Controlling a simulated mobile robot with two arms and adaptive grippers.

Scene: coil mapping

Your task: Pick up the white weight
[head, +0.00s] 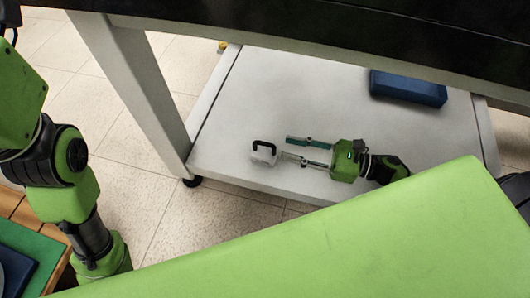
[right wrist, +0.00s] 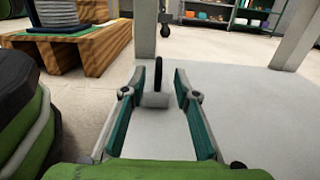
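The white weight (head: 265,157), a small light block with a black handle, stands upright on the white lower shelf (head: 225,120) of a cart, near its front left. In the right wrist view the weight (right wrist: 155,100) shows straight ahead, between the lines of the two fingers. My right gripper (head: 287,147) reaches in from the right, low over the shelf. Its fingers are apart and empty, with the tips just right of the weight. The right wrist view also shows the open gripper (right wrist: 160,75). My left arm is at the left of the head view; its gripper is not visible.
A blue box (head: 408,88) lies at the back right of the shelf. A cart leg (head: 140,85) stands left of the weight, and the dark cart top (head: 330,22) hangs over the shelf. A wooden crate (right wrist: 85,55) is at left in the right wrist view.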

